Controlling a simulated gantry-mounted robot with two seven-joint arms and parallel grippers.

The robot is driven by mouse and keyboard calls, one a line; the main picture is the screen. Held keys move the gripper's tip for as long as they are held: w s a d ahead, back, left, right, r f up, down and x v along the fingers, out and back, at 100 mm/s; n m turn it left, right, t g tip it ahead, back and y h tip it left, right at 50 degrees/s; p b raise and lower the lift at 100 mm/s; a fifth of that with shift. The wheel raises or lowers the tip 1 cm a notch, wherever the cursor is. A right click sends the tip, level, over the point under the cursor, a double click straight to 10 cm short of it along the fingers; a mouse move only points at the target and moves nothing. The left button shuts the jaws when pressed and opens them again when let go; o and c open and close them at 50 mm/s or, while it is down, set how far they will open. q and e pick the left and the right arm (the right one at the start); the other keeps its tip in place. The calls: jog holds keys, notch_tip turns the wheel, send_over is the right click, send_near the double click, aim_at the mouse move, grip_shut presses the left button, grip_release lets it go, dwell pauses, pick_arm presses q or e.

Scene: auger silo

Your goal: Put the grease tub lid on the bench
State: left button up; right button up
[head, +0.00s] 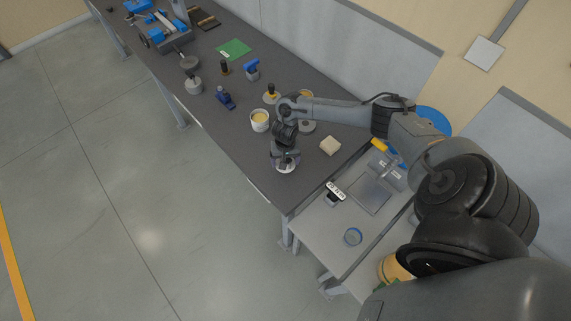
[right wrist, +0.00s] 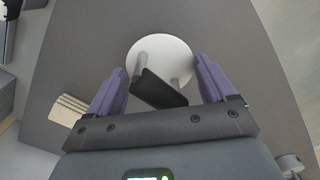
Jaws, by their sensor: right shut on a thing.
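The grease tub lid is a white disc with a dark bar handle on two grey posts; it shows in the right wrist view (right wrist: 163,50) and, below my gripper, in the head view (head: 286,168). My right gripper (head: 285,157) is shut on the handle, with its purple fingers at the bar's two ends in the right wrist view (right wrist: 161,90). The lid is over the bench (head: 300,185) near its front edge; I cannot tell whether it touches the top. The open grease tub (head: 260,122), white with yellow grease, stands behind it. My left gripper is not in view.
A beige block (head: 330,146) lies right of the lid, also seen in the right wrist view (right wrist: 67,110). A blue tool (head: 225,98), a yellow-topped item (head: 270,93) and a green mat (head: 234,49) are farther back. A lower side table (head: 330,225) adjoins the bench.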

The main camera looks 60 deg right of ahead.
jog(key=shift+f, duration=1.55)
jog(key=shift+f, duration=0.15)
jog(key=o, duration=1.1)
